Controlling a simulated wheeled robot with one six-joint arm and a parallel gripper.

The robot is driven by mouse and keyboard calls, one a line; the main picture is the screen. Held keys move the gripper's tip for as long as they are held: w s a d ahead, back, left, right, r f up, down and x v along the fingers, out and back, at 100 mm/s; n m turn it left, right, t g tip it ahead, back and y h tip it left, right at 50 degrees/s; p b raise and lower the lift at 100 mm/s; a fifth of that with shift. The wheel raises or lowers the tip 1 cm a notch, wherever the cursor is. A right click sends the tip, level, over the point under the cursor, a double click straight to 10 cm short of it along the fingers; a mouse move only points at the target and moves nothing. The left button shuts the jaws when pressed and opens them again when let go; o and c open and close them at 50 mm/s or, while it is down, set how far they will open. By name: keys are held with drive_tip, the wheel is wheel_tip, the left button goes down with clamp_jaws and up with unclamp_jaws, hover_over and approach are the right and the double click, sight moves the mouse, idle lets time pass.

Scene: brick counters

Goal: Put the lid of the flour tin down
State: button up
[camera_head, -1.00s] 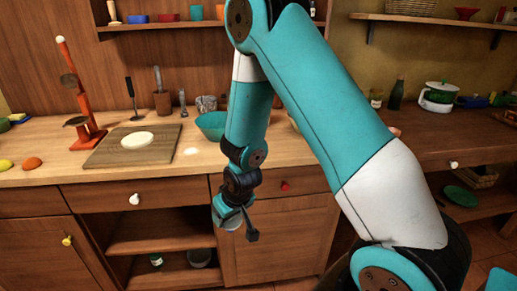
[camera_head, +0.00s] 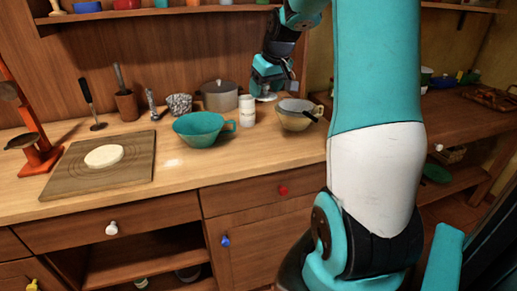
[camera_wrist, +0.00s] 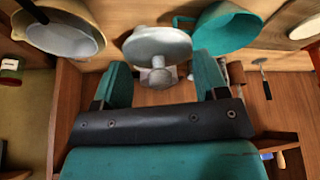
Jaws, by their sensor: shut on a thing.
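My gripper (camera_head: 268,84) hangs above the back of the counter, between a white tin and a cream bowl. It is shut on a pale grey lid (camera_head: 266,97), which shows as a small disc under the fingers. In the wrist view the lid (camera_wrist: 157,44) is a round grey disc with a knob, in front of my gripper (camera_wrist: 163,82). The white tin (camera_head: 247,111), probably the flour tin, stands upright on the counter left of the gripper. I cannot tell whether its top is open. I cannot make it out in the wrist view.
A teal bowl (camera_head: 200,130) stands left of the tin, and the cream bowl (camera_head: 296,115) stands close on the right. A grey pot (camera_head: 219,96) is behind. A board (camera_head: 75,178) with dough lies on the left. The front of the counter (camera_head: 250,160) is clear.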

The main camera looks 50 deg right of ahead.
sight(263, 151)
wheel_tip(263, 151, down, 19)
drive_tip(key=shift+f, duration=0.15)
drive_tip(key=shift+f, duration=0.1)
drive_tip(key=o, duration=0.9)
